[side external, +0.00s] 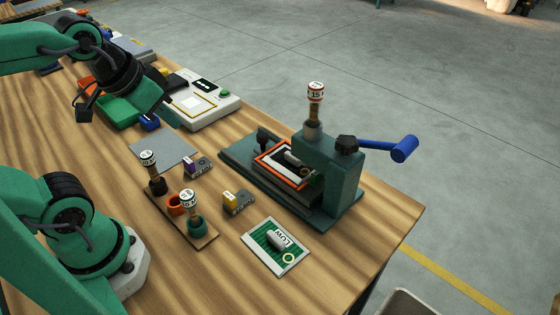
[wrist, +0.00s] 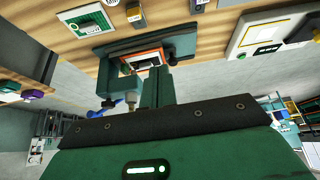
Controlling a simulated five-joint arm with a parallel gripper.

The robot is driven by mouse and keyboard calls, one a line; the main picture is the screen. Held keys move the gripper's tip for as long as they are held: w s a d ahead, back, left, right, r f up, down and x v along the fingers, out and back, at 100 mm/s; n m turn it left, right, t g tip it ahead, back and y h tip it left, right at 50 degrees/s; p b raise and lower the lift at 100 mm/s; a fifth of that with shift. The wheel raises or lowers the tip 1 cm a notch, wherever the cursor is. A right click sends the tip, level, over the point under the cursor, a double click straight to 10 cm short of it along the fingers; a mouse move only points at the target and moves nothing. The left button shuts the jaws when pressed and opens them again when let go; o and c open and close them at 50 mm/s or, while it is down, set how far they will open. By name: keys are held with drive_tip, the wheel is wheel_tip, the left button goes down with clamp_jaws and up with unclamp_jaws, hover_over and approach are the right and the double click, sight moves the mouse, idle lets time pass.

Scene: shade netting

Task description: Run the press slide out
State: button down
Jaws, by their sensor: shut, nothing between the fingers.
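The teal press (side external: 330,165) stands near the table's right edge, with a blue-handled lever (side external: 392,151) and a stamp with a numbered white cap (side external: 315,92) on top. Its slide (side external: 285,168), an orange-framed bed holding a card, lies on the base beside the press head, its right end close to the head. A dark knob (side external: 263,138) stands at the slide's far-left side.
A wooden rack (side external: 183,219) with stamps, small blocks (side external: 238,202) and a green-and-white card (side external: 275,246) lie in front of the press. A grey mat (side external: 163,151) and white device (side external: 204,106) lie left. Coloured bins (side external: 113,113) sit beneath my gripper.

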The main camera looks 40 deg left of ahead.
drive_tip(key=c, duration=2.2)
unclamp_jaws()
drive_tip(key=c, duration=1.1)
unclamp_jaws()
drive_tip(key=shift+w+r, duration=0.1)
drive_tip(key=shift+w, duration=0.15)
drive_tip(key=shift+o, duration=0.2)
drive_tip(key=shift+w+r, duration=0.2)
drive_tip(key=shift+w, duration=0.45)
drive_tip(key=n+g, duration=0.3)
drive_tip(key=g, duration=0.2)
hover_over(263, 134)
drive_tip(key=f, duration=1)
drive_tip(key=shift+s, duration=0.3)
drive_tip(key=shift+w+f+g, duration=0.3)
drive_tip(key=shift+f, duration=0.1)
drive_tip(key=shift+f, duration=0.1)
drive_tip(key=shift+f, duration=3.8)
